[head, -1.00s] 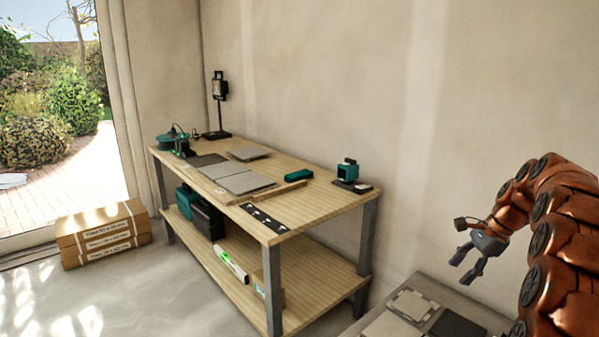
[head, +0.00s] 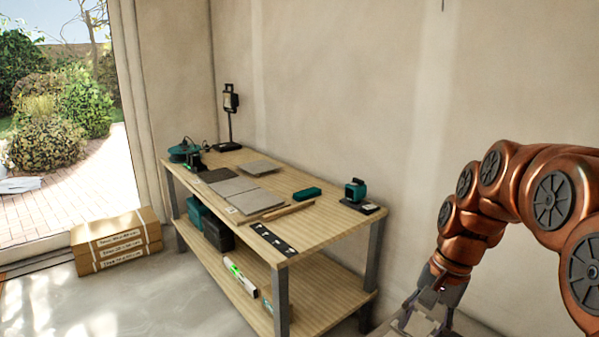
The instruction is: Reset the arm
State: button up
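My orange-brown arm (head: 500,200) curves in from the right edge, bent at the top, with its end hanging down. My gripper (head: 424,318) is low in the picture, near the bottom edge, to the right of the workbench. Its grey fingers look spread apart, with nothing seen between them. The fingertips are hard to make out against the pale surface and pieces behind them.
A wooden workbench (head: 325,222) stands against the wall, left of my gripper. On it are grey tiles (head: 233,186), a teal laser level (head: 355,189), a teal block (head: 307,193) and a lamp (head: 230,110). Cardboard tile boxes (head: 118,243) lie by the doorway.

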jog(key=s+a+n+h+p, duration=0.1)
jog(key=s+n+p, duration=0.1)
jog(key=s, duration=0.5)
jog(key=s+a+r+n+p, duration=0.1)
jog(key=s+n+p, duration=0.2)
jog(key=s, duration=0.5)
jog(key=s+a+r+n+g+h+p, duration=0.1)
jog(key=s+n+p, duration=0.1)
jog(key=s, duration=0.5)
jog(key=shift+s+a+n+h+p, duration=0.3)
jog(key=shift+n, duration=0.3)
